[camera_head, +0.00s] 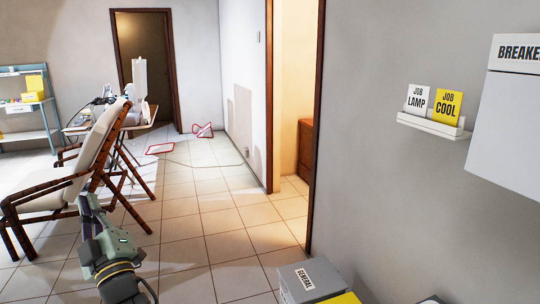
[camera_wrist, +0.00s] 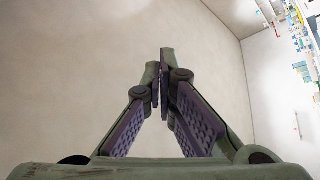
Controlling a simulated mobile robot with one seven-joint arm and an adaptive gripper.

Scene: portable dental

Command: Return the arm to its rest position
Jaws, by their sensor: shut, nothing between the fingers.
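My gripper (camera_wrist: 161,75) shows large in the wrist view, with its two green fingers and their purple pads come together at the tips. It is shut and empty. In the head view my gripper (camera_head: 87,204) is at the lower left, pointing upward above the tiled floor, with part of my arm below it. It is in front of the reclining chair in the picture, and I see no contact with the chair.
A reclining chair (camera_head: 92,150) and a folding table (camera_head: 130,128) stand at the left. A shelf (camera_head: 28,136) is behind them. A small ledge (camera_head: 432,126) with two cards and a breaker box (camera_head: 510,125) are on the right wall. A box marked general (camera_head: 305,284) stands below.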

